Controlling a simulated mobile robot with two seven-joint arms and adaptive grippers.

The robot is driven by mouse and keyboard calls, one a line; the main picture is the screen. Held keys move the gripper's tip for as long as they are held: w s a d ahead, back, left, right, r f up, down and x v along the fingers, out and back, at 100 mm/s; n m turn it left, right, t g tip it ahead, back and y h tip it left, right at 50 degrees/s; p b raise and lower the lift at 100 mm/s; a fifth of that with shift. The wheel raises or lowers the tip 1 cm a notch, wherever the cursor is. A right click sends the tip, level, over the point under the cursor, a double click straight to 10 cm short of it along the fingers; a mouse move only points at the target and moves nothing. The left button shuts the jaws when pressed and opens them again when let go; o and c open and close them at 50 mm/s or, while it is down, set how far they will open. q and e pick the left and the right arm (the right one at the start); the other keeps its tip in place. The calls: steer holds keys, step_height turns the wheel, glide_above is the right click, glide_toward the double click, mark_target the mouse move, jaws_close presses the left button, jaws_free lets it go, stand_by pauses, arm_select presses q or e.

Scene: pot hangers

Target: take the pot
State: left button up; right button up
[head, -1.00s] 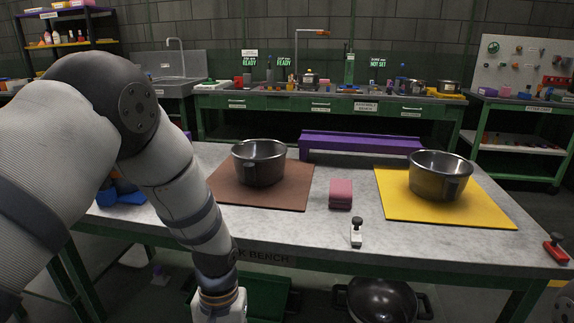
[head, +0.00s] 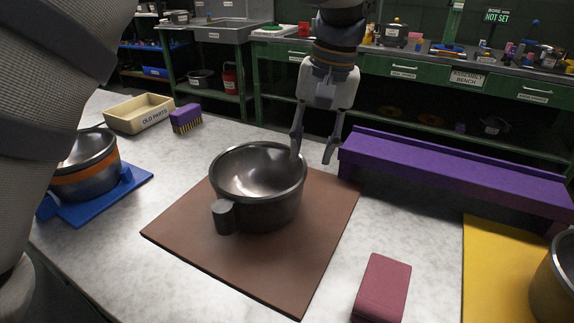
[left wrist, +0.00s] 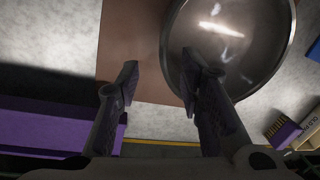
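A dark metal pot (head: 262,210) stands upright on a brown mat (head: 315,235), its stub handle facing me. My left gripper (head: 312,157) reaches down from above at the pot's far right rim, open. One finger overlaps the inside of the rim and the other is outside it, over the mat side. In the left wrist view, the open fingers (left wrist: 160,72) show with the right finger over the pot (left wrist: 235,35) and the left over the mat (left wrist: 125,45). Whether they touch the rim, I cannot tell. My right gripper is not in view.
A purple raised bar (head: 450,180) stands close right of the gripper. A pot with an orange band (head: 88,182) sits on a blue base (head: 118,197) at left. A pink block (head: 382,285) lies in front.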

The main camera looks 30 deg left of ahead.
mark_target(296, 199)
arm_select(q)
steer(key=f, duration=0.4)
steer(key=s+a+f, duration=0.1)
steer(key=f, duration=0.2)
steer(key=s+f, duration=0.1)
steer(key=f, duration=0.3)
steer(key=shift+s+a+f, duration=0.1)
steer(key=shift+a+f, duration=0.2)
steer(key=shift+a, duration=0.1)
jaws_close()
